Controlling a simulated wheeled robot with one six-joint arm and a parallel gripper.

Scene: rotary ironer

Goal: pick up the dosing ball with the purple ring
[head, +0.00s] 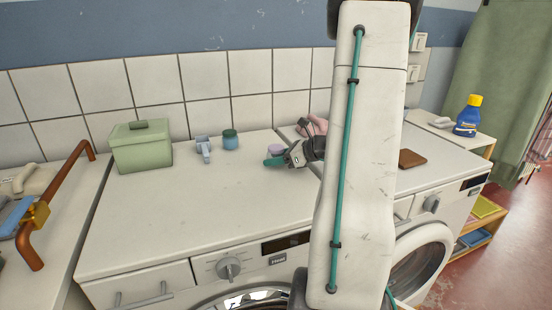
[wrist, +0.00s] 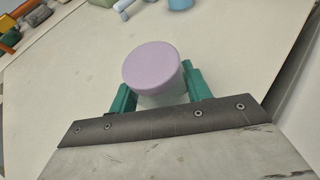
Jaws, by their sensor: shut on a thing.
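The dosing ball with the purple ring (head: 276,149) is near the back of the white machine top. In the wrist view the dosing ball (wrist: 151,66) shows a flat purple top and a pale body below it. My gripper (wrist: 160,90) has its teal fingers on both sides of the pale body, shut on it. In the head view my gripper (head: 275,162) hides the lower part of the ball. Whether the ball touches the machine top I cannot tell.
A green lidded box (head: 140,150) is farther left. A brown block (head: 411,158) and a blue bottle (head: 467,120) are at the right. The front middle of the top is clear.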

